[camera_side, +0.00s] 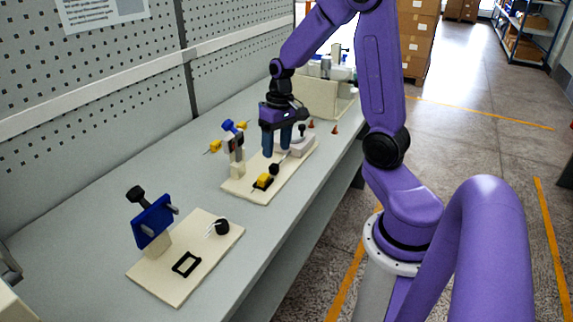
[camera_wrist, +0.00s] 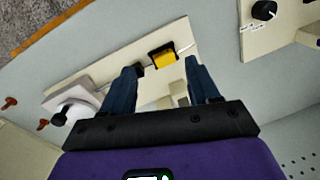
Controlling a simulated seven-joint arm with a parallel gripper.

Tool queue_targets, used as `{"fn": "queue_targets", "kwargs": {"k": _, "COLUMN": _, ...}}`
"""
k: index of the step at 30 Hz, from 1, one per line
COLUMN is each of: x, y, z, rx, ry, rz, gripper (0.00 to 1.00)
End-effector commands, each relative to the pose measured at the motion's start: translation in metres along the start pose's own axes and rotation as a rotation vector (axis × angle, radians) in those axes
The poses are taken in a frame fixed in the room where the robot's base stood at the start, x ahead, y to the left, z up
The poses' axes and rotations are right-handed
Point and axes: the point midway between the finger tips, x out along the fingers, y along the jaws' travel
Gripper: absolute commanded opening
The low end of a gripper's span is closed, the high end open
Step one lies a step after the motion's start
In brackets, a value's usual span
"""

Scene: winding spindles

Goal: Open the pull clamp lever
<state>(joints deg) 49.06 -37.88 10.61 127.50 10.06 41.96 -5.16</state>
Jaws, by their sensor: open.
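My gripper (camera_side: 276,148) is open and points down above the far cream board (camera_side: 245,188). In the wrist view its blue fingers (camera_wrist: 161,70) stand wide apart with nothing held between them. Low on the board are a yellow block (camera_side: 263,182) and a black knob (camera_side: 274,169) beside it. In the wrist view the yellow block (camera_wrist: 163,54) and the black piece (camera_wrist: 141,69) lie just beyond the fingertips, near a thin metal rod. I cannot tell for certain which part is the pull clamp lever. Contact with the fingers is not visible.
A post with blue and yellow handles (camera_side: 234,142) stands left of my gripper. A pale block with a black knob (camera_side: 301,143) is to its right. A nearer board (camera_side: 170,285) carries a blue plate (camera_side: 154,221). A cream bin (camera_side: 327,100) stands behind. Bare bench lies left.

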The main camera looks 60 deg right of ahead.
Motion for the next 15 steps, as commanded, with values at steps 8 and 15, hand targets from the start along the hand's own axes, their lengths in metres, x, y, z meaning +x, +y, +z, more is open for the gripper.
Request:
{"fn": "queue_targets", "kwargs": {"k": 8, "x": -0.049, "y": 0.000, "z": -0.001, "rx": -0.001, "ry": 0.005, "rz": 0.001, "gripper": 0.60}}
{"fn": "queue_targets", "kwargs": {"k": 15, "x": -0.086, "y": 0.000, "z": -0.001, "rx": 0.000, "ry": 0.004, "rz": 0.001, "gripper": 0.60}}
